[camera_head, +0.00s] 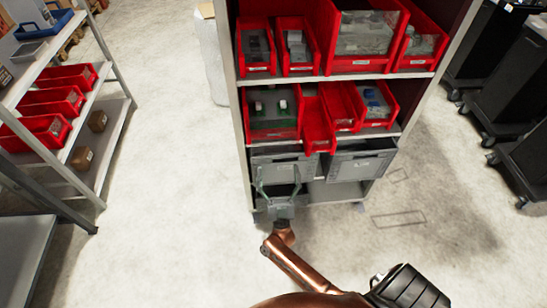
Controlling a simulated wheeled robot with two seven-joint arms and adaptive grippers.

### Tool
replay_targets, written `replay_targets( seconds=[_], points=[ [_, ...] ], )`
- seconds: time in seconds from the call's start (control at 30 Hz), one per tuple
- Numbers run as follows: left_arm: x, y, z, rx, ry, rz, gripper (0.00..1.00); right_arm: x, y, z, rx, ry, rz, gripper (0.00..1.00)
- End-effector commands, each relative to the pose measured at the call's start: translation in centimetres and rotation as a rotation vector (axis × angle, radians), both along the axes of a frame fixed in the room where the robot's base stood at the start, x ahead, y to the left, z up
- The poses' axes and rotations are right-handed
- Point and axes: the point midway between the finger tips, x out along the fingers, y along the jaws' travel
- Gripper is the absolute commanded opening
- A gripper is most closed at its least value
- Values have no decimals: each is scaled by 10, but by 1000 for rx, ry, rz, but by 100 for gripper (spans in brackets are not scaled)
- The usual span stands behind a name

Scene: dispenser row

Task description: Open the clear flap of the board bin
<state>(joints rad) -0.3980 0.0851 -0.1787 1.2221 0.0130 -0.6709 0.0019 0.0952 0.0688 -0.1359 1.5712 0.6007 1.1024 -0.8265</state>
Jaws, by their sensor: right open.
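My right gripper (278,175) is open, its two fingers spread and pointing up at the front of the left grey bin (298,158) on the shelf's lower level. I cannot tell whether the fingers touch that bin. A red bin (272,133) above it seems to hold green boards behind a clear front; its label is too small to read. A large red bin (358,66) on the upper shelf also seems to have a clear front. I cannot tell for sure which is the board bin. My left gripper is out of view.
A second grey bin (362,165) stands to the right on the same level. A small red bin (319,138) juts forward above. A rack (115,110) with red bins stands left, and dark wheeled carts (502,85) stand right. The floor between is clear.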

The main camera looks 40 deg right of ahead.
Motion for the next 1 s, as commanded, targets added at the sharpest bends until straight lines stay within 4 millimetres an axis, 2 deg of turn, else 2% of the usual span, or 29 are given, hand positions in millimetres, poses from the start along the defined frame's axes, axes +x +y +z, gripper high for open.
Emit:
replay_targets(
  seconds=[0.1,0.3,0.7,1.0],
  points=[
    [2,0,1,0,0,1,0,13,-7,15,0,-2,3,83],
    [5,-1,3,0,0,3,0,28,-16,31,1,1,4,83],
    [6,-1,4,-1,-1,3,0,33,-18,37,0,4,5,83],
    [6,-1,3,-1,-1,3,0,34,-18,36,0,3,6,62]
  ],
)
